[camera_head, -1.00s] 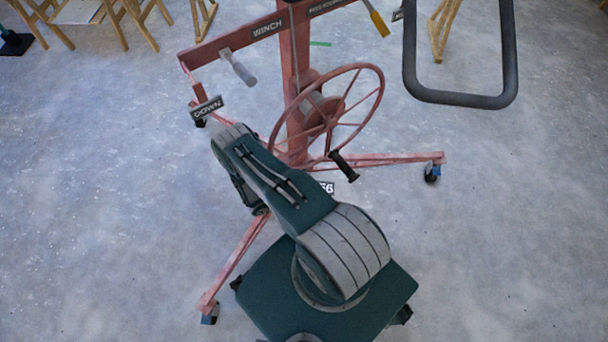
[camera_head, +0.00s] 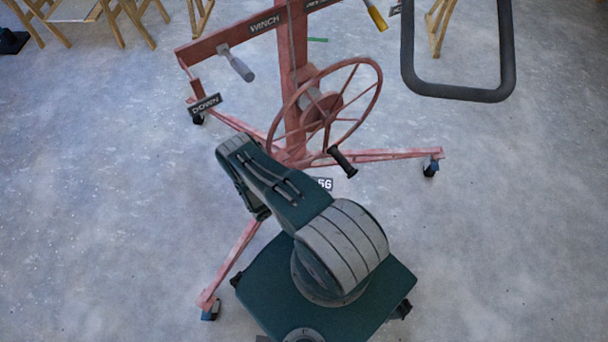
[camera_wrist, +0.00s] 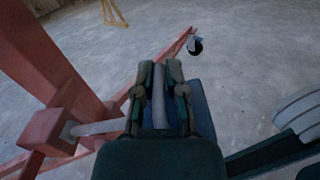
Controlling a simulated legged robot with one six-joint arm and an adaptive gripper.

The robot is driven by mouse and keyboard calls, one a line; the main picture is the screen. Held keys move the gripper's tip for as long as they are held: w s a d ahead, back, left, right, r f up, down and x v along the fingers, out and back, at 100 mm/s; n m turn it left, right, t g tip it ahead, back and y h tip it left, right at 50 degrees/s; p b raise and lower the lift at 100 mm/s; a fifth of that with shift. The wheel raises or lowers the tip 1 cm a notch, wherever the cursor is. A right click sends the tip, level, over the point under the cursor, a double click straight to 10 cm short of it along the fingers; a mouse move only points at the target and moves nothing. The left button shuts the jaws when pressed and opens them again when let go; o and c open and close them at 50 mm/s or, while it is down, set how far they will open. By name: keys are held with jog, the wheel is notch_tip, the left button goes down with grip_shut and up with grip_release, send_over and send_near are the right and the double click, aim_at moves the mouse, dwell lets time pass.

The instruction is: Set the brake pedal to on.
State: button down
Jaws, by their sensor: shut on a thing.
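In the wrist view my gripper (camera_wrist: 160,92) is shut around an upright grey bar (camera_wrist: 158,110) between its two fingers. A grey shaft (camera_wrist: 98,127) runs from a red block (camera_wrist: 45,130) on the left toward the gripper. The bar seems to be the brake pedal's lever, but I cannot read any mark on it. A dark blue surface (camera_wrist: 204,98) shows behind the right finger. In the head view my own arm hides the gripper and the pedal.
The red winch stand (camera_head: 294,80) carries a spoked wheel (camera_head: 348,112) with a black knob. A DOWN sign (camera_head: 206,105) hangs at the left. Wheeled legs spread over the floor, one ending at a caster (camera_head: 430,169). A dark tubular frame (camera_head: 458,92) is at upper right.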

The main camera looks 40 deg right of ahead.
jog(key=shift+s+a+f+m, duration=0.1)
jog(key=shift+s+f+m, duration=0.1)
jog(key=shift+f+m, duration=0.5)
jog(key=shift+s+f+m, duration=0.2)
jog(key=shift+f+m, duration=0.3)
jog(key=shift+f, duration=0.3)
jog(key=c, duration=0.7)
grip_release()
jog(key=a, duration=0.4)
jog(key=w+a, duration=0.1)
jog(key=a, duration=0.2)
jog(key=w+a, duration=0.1)
jog(key=a, duration=0.3)
jog(key=shift+a, duration=0.35)
